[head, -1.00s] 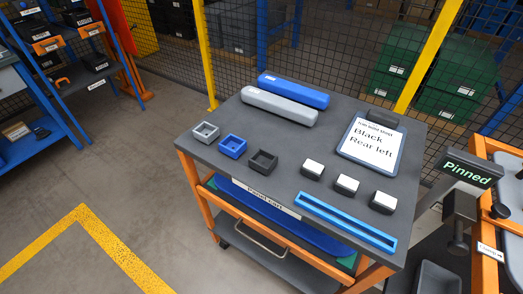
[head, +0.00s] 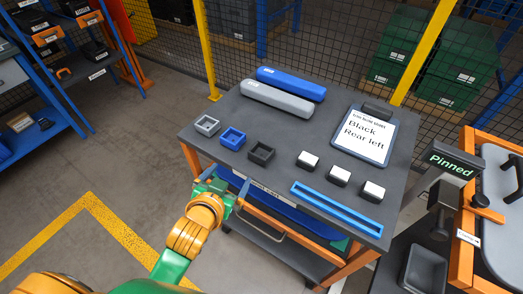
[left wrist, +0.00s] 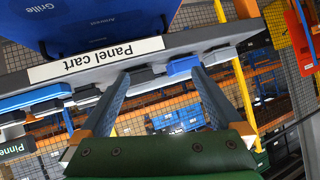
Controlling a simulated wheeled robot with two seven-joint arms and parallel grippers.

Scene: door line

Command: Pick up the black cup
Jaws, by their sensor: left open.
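The black cup (head: 262,152) is a small square open-topped holder on the grey cart top, at the right end of a row with a blue cup (head: 233,137) and a grey cup (head: 207,125). My left gripper (head: 226,181) is open and empty at the cart's front edge, in front of the cups and apart from them. In the left wrist view, which is upside down, its two fingers (left wrist: 160,74) stand apart below the "Panel cart" label. The blue cup (left wrist: 184,65) shows beyond them; a dark shape between the fingers may be the black cup. My right gripper is out of view.
Several black-and-white blocks (head: 339,174) and a blue slotted tray (head: 335,213) lie right of the cups. Grey (head: 276,98) and blue (head: 292,83) long cases lie behind. A "Pinned" display (head: 451,162) stands right of the cart.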

